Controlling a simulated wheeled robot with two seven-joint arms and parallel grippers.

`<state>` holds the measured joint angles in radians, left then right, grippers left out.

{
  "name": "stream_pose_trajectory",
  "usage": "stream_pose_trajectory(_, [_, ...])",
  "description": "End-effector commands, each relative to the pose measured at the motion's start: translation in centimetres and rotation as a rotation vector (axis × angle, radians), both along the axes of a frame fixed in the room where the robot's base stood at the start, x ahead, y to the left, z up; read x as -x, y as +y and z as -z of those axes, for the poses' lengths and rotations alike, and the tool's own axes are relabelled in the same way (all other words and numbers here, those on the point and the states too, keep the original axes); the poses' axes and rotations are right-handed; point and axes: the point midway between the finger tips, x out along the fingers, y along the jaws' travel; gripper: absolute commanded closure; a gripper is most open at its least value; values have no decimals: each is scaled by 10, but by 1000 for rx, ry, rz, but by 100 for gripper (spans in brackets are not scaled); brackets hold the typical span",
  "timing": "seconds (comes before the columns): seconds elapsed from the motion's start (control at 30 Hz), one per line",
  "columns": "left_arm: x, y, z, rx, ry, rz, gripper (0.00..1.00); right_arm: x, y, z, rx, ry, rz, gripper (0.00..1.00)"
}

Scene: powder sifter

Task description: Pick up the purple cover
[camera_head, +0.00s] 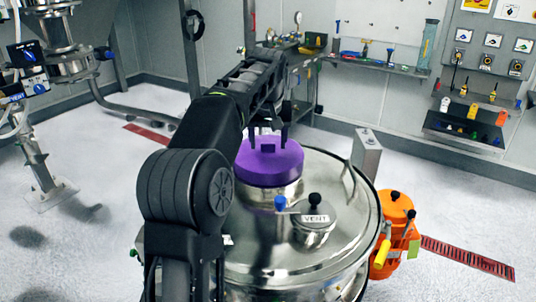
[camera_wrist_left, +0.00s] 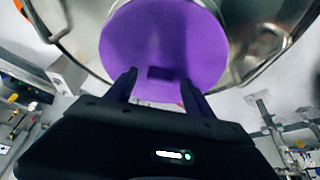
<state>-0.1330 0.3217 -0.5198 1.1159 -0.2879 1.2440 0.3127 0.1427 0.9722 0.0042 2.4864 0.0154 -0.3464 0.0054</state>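The purple cover (camera_head: 270,162) sits on top of a round steel port on the large steel vessel (camera_head: 285,255). In the left wrist view the purple cover (camera_wrist_left: 165,45) fills the upper middle, with a small dark slot near its edge. My left gripper (camera_head: 268,138) is just above the cover's far side in the head view. In the left wrist view its two fingers (camera_wrist_left: 158,80) are spread apart over the cover's edge, with nothing seen between them but the cover's surface. I cannot tell whether the fingertips touch it. My right gripper is in neither view.
A steel vent (camera_head: 314,222) with a black knob and a blue-tipped handle stand close in front of the cover. A steel box (camera_head: 366,153) rises at the vessel's right. An orange container (camera_head: 396,235) stands beside the vessel. Benches with tools line the back wall.

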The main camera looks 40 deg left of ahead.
Motion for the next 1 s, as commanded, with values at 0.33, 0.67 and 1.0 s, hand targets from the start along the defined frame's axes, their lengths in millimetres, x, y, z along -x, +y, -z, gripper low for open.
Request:
stream_pose_trajectory(0.33, [0, 0, 0, 0, 0, 0, 68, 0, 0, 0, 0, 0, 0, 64])
stream_pose_trajectory(0.67, [0, 0, 0, 0, 0, 0, 95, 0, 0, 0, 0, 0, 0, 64])
stream_pose_trajectory(1.0, [0, 0, 0, -1, -1, 0, 100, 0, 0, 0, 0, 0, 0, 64])
